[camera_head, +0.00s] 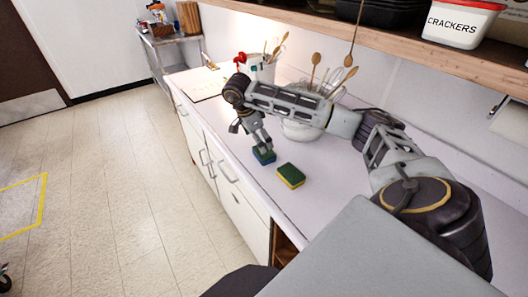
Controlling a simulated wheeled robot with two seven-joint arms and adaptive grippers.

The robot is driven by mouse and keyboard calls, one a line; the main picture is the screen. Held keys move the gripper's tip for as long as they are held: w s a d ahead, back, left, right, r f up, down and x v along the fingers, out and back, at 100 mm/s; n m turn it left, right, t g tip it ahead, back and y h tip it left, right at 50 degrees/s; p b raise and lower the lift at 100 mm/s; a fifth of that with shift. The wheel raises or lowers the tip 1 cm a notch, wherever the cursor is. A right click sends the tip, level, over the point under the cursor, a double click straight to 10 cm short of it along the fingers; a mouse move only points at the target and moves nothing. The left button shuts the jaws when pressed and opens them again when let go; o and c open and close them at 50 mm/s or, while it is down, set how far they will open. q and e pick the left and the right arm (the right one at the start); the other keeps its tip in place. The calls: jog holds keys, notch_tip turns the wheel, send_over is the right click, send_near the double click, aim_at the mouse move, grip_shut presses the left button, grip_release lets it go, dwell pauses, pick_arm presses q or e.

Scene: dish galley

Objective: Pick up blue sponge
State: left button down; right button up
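The blue sponge (264,157) lies on the white counter (325,195), close to its front edge. My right gripper (262,146) comes in from the right and points down at the sponge, with its fingertips at the sponge's top. The fingers hide part of the sponge. I cannot tell whether they are closed on it or only beside it. My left gripper is not in view.
A green and yellow sponge (291,175) lies just right of the blue one. A white bowl (300,129) with utensils stands behind my arm. A shelf (400,42) with a crackers tub (460,22) overhangs the counter. The counter's front right is clear.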

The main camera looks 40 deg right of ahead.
aim_at(270, 157)
jog(key=shift+x, duration=0.8)
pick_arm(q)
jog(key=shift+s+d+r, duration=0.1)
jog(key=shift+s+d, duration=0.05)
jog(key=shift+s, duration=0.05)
pick_arm(e)
jog(key=shift+f, duration=0.1)
jog(key=shift+p+x, duration=0.35)
jog(key=shift+x, duration=1.55)
jog(key=shift+w+d+f, duration=0.15)
jog(key=shift+f, duration=0.1)
jog(key=shift+d+f, duration=0.1)
jog(key=shift+f, duration=0.2)
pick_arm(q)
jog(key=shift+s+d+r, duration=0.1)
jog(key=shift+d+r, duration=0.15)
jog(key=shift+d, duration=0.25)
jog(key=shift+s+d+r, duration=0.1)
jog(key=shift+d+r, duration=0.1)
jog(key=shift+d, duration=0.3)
